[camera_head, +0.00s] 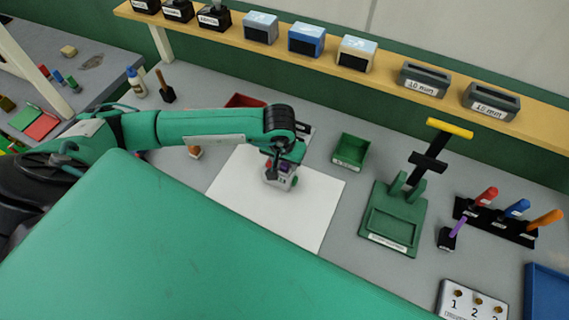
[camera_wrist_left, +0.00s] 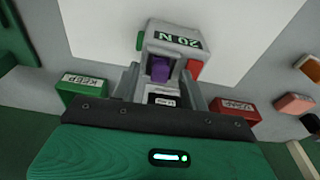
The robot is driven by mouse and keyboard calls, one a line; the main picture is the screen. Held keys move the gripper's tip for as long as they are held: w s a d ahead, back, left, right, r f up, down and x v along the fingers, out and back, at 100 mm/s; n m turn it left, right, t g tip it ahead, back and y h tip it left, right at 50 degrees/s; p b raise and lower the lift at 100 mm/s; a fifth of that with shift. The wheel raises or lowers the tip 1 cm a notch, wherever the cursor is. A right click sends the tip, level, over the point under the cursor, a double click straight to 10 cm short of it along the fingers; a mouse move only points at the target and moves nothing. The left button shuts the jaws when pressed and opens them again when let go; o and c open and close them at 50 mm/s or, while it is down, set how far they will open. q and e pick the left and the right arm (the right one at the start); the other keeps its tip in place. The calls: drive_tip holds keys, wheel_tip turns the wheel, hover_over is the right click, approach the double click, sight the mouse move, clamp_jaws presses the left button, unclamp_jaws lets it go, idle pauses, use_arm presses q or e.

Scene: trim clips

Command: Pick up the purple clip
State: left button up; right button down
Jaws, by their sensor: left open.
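My right gripper is not in view.
A green tray (camera_head: 352,151) labelled KEEP in the wrist view (camera_wrist_left: 82,89) and a red tray (camera_head: 244,101) flank the work area. A green press (camera_head: 394,217) with a yellow handle and a rack of coloured-handled tools (camera_head: 496,223) stand right. The sheet's front is clear.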

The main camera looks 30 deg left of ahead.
use_arm(q)
clamp_jaws()
drive_tip(key=shift+r, duration=0.2)
